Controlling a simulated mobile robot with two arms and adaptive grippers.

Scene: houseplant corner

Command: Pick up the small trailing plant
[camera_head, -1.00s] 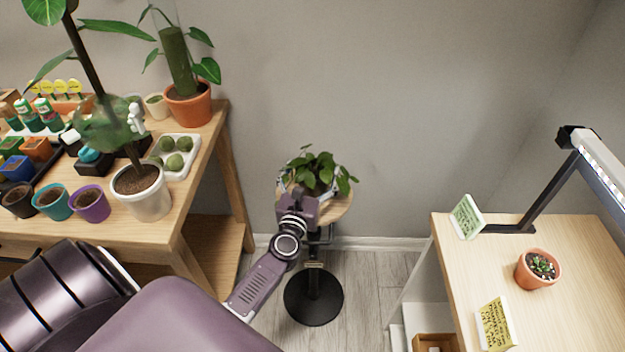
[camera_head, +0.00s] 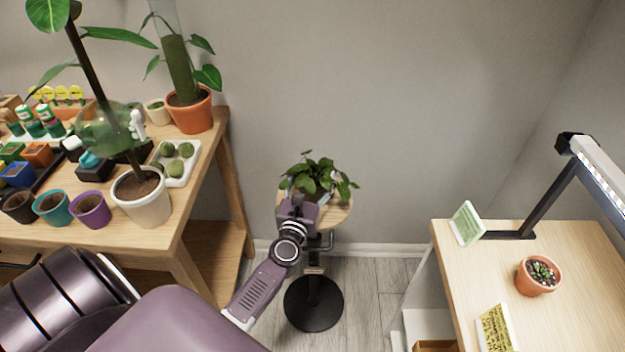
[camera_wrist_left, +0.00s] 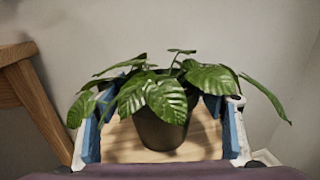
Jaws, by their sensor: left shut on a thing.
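The small trailing plant (camera_head: 318,176) is on the small round wooden stand (camera_head: 338,216) between the two tables. In the left wrist view the plant (camera_wrist_left: 165,92) has broad glossy leaves that hang over a dark pot (camera_wrist_left: 162,130). My left gripper (camera_head: 312,192) reaches the plant from the front and hides part of its pot in the head view. In the left wrist view the gripper's fingers (camera_wrist_left: 163,125) stand on both sides of the pot, shut on the plant, with leaves covering their upper parts. My right gripper is not in view.
The left table holds several small pots, a white moss tray (camera_head: 183,160) and tall plants. The right table holds a succulent pot (camera_head: 538,276), two cards and a lamp (camera_head: 555,190). The stand's black base (camera_head: 314,303) is on the floor. Wall space above the plant is clear.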

